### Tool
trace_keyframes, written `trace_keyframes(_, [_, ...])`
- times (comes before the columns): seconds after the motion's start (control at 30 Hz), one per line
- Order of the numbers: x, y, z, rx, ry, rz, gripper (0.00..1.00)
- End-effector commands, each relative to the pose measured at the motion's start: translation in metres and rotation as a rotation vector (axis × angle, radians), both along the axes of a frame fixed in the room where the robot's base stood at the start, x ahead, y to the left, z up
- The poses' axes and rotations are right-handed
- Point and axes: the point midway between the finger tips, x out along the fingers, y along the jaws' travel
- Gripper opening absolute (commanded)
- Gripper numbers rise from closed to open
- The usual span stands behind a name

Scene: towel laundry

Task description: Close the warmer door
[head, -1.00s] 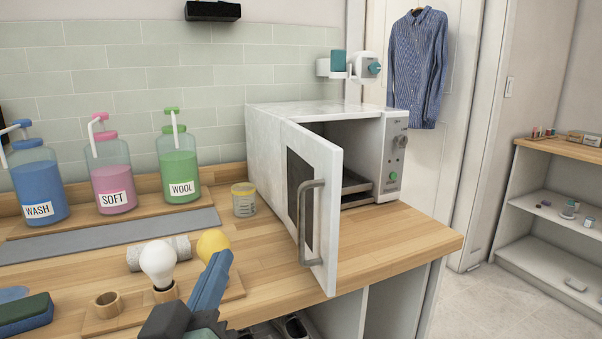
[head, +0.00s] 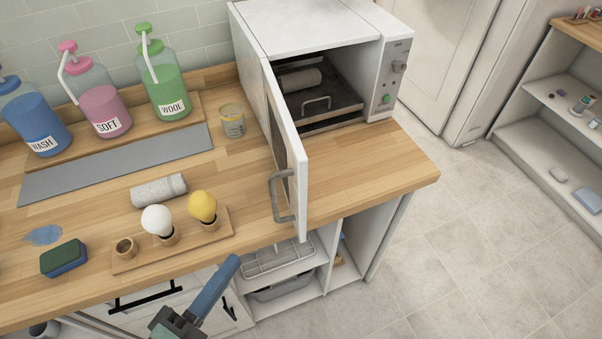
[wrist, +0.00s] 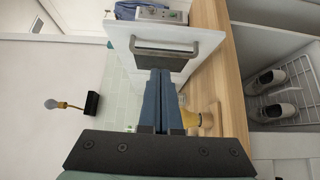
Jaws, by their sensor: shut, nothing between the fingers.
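The white warmer (head: 310,28) stands on the wooden counter. Its door (head: 286,150) is swung wide open toward the counter's front edge, with a grey bar handle (head: 280,197) on its outer face. Inside the warmer is a dark tray (head: 325,100) with a rolled grey towel (head: 300,80) on it. My gripper (head: 234,262) is low in front of the counter, left of the door and apart from it, with its blue fingers together and empty. In the wrist view, the door (wrist: 160,28) and its handle (wrist: 165,48) show beyond the fingertips (wrist: 160,75).
A bulb holder (head: 185,245) with a white and a yellow bulb sits left of the door. Counter right of the door is clear. Open shelves (head: 285,270) lie below.

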Motion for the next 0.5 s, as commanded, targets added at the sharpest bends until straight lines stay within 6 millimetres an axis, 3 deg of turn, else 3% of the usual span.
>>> trace_keyframes(0.17, [0.013,-0.009,0.001,-0.006,-0.001,-0.004,0.0])
trace_keyframes(0.5, [0.073,-0.048,0.002,-0.004,0.0,-0.004,0.0])
